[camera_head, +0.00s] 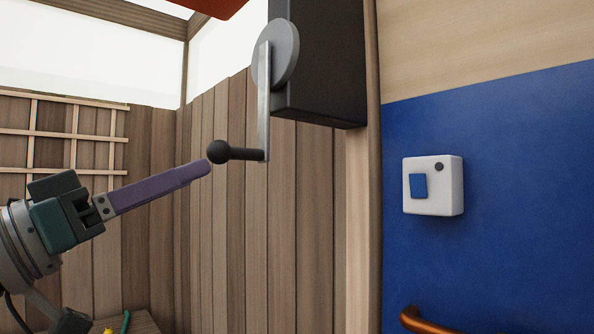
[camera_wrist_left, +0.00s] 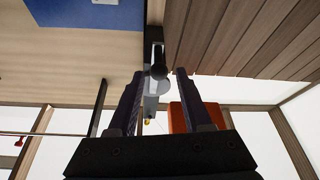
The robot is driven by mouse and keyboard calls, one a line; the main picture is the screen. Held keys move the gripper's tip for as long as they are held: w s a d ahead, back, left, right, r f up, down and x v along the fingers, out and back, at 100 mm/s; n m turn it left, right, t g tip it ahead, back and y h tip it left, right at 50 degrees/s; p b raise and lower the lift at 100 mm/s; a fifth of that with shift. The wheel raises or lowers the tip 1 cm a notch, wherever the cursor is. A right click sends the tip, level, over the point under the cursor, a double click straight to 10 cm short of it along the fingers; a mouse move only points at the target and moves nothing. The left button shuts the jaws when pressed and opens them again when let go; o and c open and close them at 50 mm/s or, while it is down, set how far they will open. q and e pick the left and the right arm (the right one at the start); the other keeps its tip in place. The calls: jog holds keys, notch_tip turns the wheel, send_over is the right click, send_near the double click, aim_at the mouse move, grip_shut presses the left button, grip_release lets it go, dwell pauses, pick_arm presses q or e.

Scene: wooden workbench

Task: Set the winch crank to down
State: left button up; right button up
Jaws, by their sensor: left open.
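The winch crank has a round grey disc (camera_head: 276,55) on the side of a black box (camera_head: 318,65). Its flat metal arm (camera_head: 263,110) hangs straight down from the disc. A black handle with a ball knob (camera_head: 219,152) sticks out to the left from the arm's lower end. My left gripper (camera_head: 204,168) points at the knob from the left, its purple fingers lined up one behind the other. In the left wrist view the fingers are spread and empty, with the knob (camera_wrist_left: 158,72) showing between their tips; contact cannot be told. My right gripper is not in view.
A white switch box (camera_head: 433,186) with a blue rocker is on the blue wall panel at right. A copper-coloured handle (camera_head: 425,322) is below it. A wooden lattice (camera_head: 60,133) hangs at left. The space below the crank is clear.

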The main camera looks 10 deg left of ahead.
aim_at(227, 159)
pick_arm(q)
jog(key=p+x, duration=0.3)
jog(key=x, duration=0.5)
jog(key=shift+s+d+r, duration=0.1)
jog(key=shift+d+r, duration=0.05)
jog(key=shift+r, duration=0.1)
jog(key=shift+w+d, duration=0.2)
jog(key=shift+w, duration=0.1)
jog(key=shift+c, duration=0.4)
grip_shut()
dwell(0.4)
